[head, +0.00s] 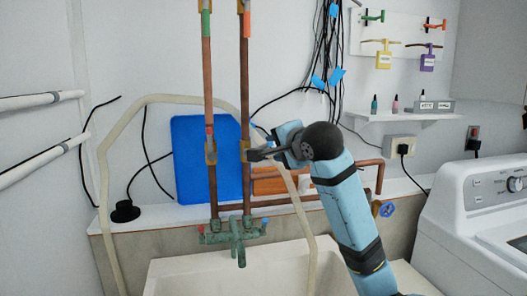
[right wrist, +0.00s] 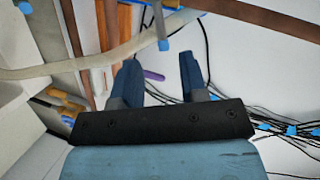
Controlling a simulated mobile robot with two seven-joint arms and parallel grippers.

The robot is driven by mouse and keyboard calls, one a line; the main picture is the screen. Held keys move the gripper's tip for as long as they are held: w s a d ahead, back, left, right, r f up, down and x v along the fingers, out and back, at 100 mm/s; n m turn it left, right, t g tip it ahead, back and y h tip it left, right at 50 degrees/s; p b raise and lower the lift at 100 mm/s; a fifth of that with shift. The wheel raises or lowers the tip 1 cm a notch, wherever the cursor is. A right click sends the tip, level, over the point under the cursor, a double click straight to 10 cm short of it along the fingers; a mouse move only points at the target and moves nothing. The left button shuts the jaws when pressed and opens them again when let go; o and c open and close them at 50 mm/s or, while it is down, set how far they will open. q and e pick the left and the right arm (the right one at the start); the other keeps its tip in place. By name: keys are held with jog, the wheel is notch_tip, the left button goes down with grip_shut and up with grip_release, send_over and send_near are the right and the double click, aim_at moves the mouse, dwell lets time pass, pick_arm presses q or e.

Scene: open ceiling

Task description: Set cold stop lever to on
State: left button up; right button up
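In the head view, two upright copper pipes run down to the green faucet (head: 236,238). The right pipe carries a brass stop valve (head: 245,151), partly hidden by my gripper. In the right wrist view, a grey lever with a blue tip (right wrist: 163,45) shows just beyond my fingertips, near the gap between them. I cannot tell whether a finger touches it. My right gripper (head: 254,154) is beside the right pipe's valve. In the right wrist view its two fingers (right wrist: 161,72) stand apart with nothing held. My left gripper is not in view.
The left pipe has a similar valve with a red-tipped lever (head: 210,133). A pale hose (head: 150,99) arches around the pipes. A blue board (head: 187,180) leans behind them. A sink (head: 190,272) is below, a washing machine (head: 475,205) at right. Black cables hang on the wall.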

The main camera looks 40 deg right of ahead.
aim_at(264, 148)
jog(key=x, duration=0.8)
jog(key=shift+w, duration=0.1)
jog(key=shift+c, duration=0.3)
grip_shut()
